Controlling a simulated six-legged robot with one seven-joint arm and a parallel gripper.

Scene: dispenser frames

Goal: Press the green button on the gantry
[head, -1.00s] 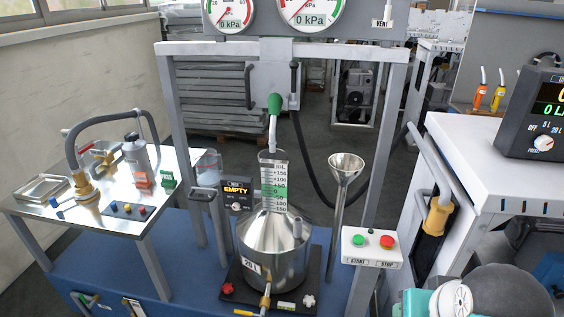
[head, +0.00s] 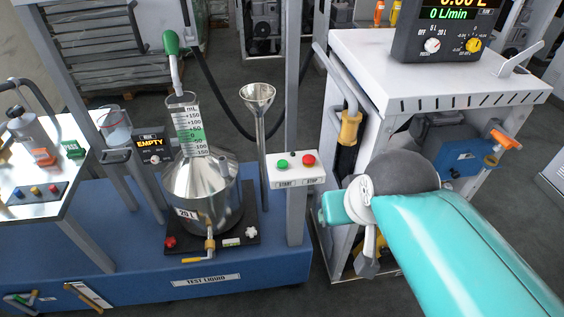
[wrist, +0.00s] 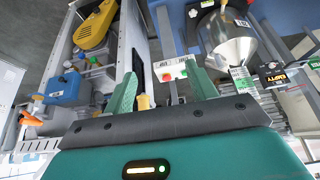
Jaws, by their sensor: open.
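The green START button (head: 282,164) is on the left of a white control box (head: 296,180) fixed to a grey gantry post. A red STOP button (head: 309,160) is to its right. In the wrist view my gripper (wrist: 163,68) is open, with two green fingers spread apart and nothing between them. The box shows beyond and between the fingers, apart from them, with the green button (wrist: 183,74) nearer the right finger. In the head view my teal arm reaches in from the lower right, right of the box; my fingers are not clear there.
A white cart (head: 400,75) with a flow meter (head: 447,32) stands to the right. A yellow-handled nozzle (head: 350,128) hangs on its side, near my arm. A steel 20 L vessel (head: 195,195) and a funnel (head: 258,95) stand left of the box.

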